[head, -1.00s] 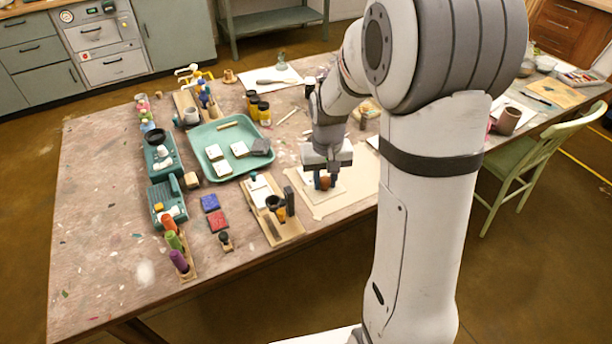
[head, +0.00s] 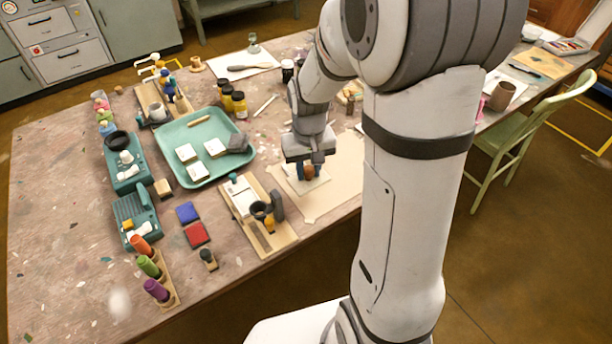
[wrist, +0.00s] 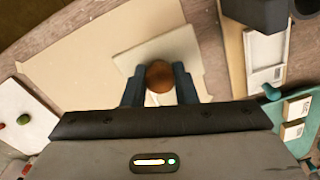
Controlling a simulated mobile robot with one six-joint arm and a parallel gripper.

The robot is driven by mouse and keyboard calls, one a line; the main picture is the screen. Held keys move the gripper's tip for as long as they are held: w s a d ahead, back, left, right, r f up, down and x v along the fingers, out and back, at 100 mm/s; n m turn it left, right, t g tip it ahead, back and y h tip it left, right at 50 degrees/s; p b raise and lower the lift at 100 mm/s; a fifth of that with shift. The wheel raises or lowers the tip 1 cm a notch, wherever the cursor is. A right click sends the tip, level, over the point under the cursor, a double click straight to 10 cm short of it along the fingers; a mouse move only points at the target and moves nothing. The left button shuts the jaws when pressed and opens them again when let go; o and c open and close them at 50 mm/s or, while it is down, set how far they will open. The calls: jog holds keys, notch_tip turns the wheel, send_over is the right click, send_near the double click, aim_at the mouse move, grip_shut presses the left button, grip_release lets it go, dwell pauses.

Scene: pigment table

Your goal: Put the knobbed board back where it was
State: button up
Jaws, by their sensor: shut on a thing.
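The knobbed board (head: 318,181) is a small pale flat slab with a round brown knob (wrist: 159,78). In the head view it shows below my gripper (head: 307,172), over the beige sheet (head: 343,180) near the table's front edge. In the wrist view my gripper (wrist: 159,90) has its two dark blue fingers closed on either side of the knob. The board (wrist: 160,50) extends beyond the fingers, over the sheet (wrist: 75,65). I cannot tell whether the board touches the sheet or hangs just above it. The fingers hide part of it.
Left of the sheet is a wooden stand (head: 277,240) with a dark cup and upright block. Beyond it is a teal tray (head: 183,133) with white tiles. Red (head: 197,234) and blue (head: 187,212) blocks lie further left. A green chair (head: 520,140) stands right of the table.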

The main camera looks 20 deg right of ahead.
aim_at(308, 179)
notch_tip(308, 179, down, 3)
jog(key=shift+r, duration=0.2)
jog(key=shift+f+b, duration=0.55)
jog(key=shift+f, duration=0.05)
jog(key=o, duration=0.8)
jog(key=shift+r, duration=0.1)
